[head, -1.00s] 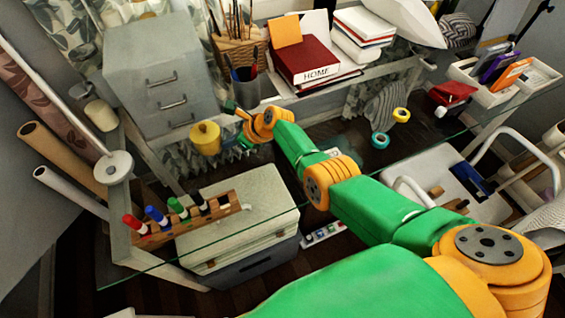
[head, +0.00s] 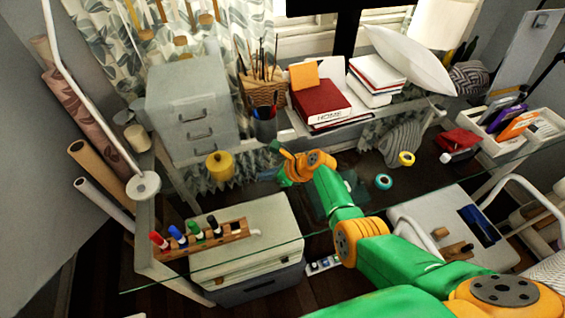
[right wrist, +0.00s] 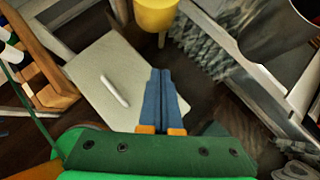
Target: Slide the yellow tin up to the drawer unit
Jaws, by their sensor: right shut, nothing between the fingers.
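The yellow tin (head: 220,166) has a knobbed lid and stands upright on the glass desk. It is in front of the grey drawer unit (head: 190,108), near its lower right corner. I cannot tell whether they touch. My right gripper (head: 265,175) is to the right of the tin, clear of it, shut and empty. In the right wrist view the shut blue fingers (right wrist: 160,72) point towards the tin (right wrist: 155,14) at the top edge, with a gap between. My left gripper is not in view.
A pen cup (head: 264,126) and a basket of brushes (head: 262,90) stand right of the drawer unit. A marker rack (head: 205,238) is nearer the front. Teal (head: 384,181) and yellow (head: 407,158) tape rolls lie to the right. Glass between gripper and tin looks clear.

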